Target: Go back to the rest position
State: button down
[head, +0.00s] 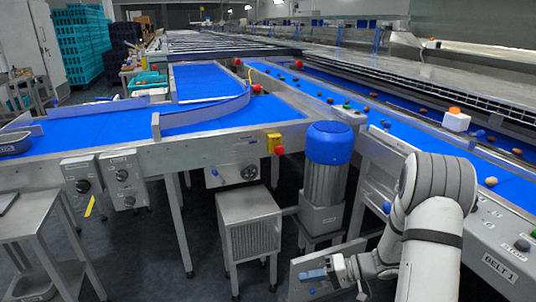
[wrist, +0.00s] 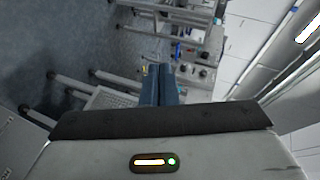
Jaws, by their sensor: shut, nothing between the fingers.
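My gripper (head: 313,273) is low at the bottom of the head view, to the left of my white arm and in front of the conveyor frame. It is shut and holds nothing. In the wrist view its blue-grey fingers (wrist: 160,76) are together, with the floor and machine legs beyond them. The fingers touch nothing that I can make out.
Blue conveyor belts (head: 290,83) with scattered dates run away at the right. A motor with a blue cap (head: 329,143) stands behind my gripper. A grey vented box (head: 249,225) is left of it. A metal side table (head: 30,215) stands at far left.

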jog(key=s+d+r+h+p, duration=0.1)
jog(key=s+r+h+p, duration=0.3)
jog(key=r, duration=0.7)
jog(key=s+d+r+m+t+h+p, duration=0.1)
jog(key=s+r+h+p, duration=0.4)
jog(key=s+r, duration=0.3)
jog(key=s+d+r+h+p, duration=0.1)
jog(key=s+r+h+p, duration=0.4)
jog(key=r, duration=0.9)
jog(key=shift+s+d+p, duration=0.3)
jog(key=shift+s+p, duration=0.15)
jog(key=shift+s, duration=0.65)
jog(key=shift+s, duration=0.1)
